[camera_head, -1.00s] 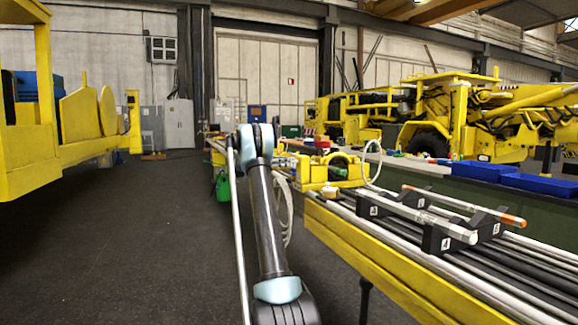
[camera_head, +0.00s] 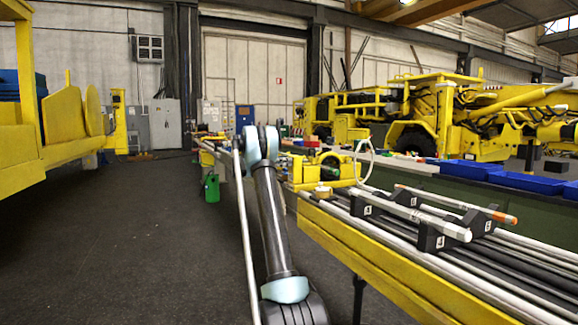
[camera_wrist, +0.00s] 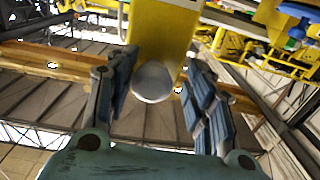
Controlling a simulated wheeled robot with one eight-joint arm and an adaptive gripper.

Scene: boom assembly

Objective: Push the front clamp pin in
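In the wrist view, a grey round pin end (camera_wrist: 152,82) stands out of a yellow block (camera_wrist: 160,35). I take it for the front clamp pin, but cannot be sure. My gripper (camera_wrist: 160,75) is open, with one blue-padded finger on each side of the pin and block. The fingers appear apart from the pin; the depth between them is hard to judge. In the head view, a yellow clamp assembly (camera_head: 335,172) sits at the far end of the boom (camera_head: 400,265). My gripper is hidden there behind my own arm.
Black holders (camera_head: 436,238) on the boom carry rods. Blue bins (camera_head: 530,182) stand on the bench to the right. A green can (camera_head: 211,187) stands beyond my arm. The dark floor at left is clear up to a yellow machine (camera_head: 40,150).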

